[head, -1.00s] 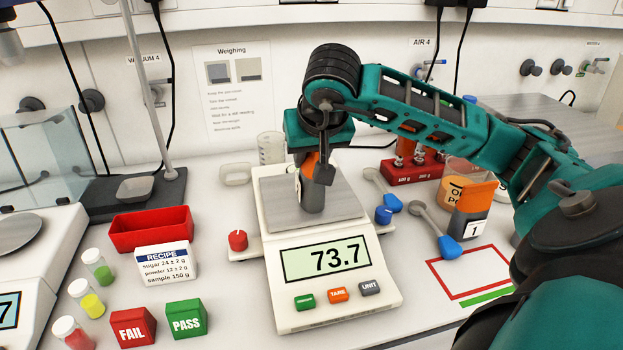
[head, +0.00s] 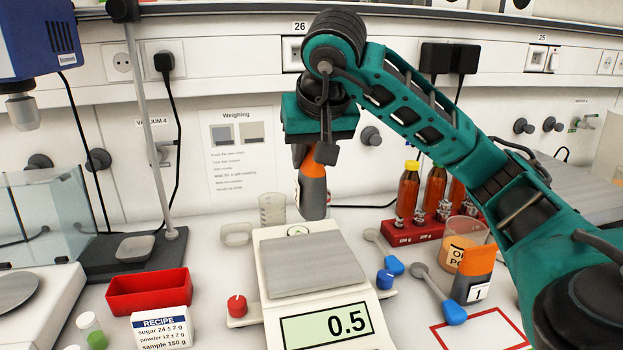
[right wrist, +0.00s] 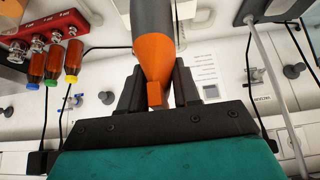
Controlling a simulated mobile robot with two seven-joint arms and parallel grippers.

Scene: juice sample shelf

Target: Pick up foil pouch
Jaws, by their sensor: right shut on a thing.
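A foil pouch, grey with an orange top, (head: 313,196) hangs in my right gripper (head: 316,155) above the back part of the scale. The right gripper is shut on its orange end, and the pouch is clear of the weighing plate. In the right wrist view the pouch (right wrist: 153,35) sits between the two black fingers. A second grey and orange pouch (head: 474,275), labelled 1, stands on the bench to the right. My left gripper is not in view.
The scale (head: 311,266) has an empty plate and reads 0.5. Blue-handled scoops (head: 440,293), a beaker of powder (head: 462,243) and amber bottles in a red rack (head: 428,228) are at right.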

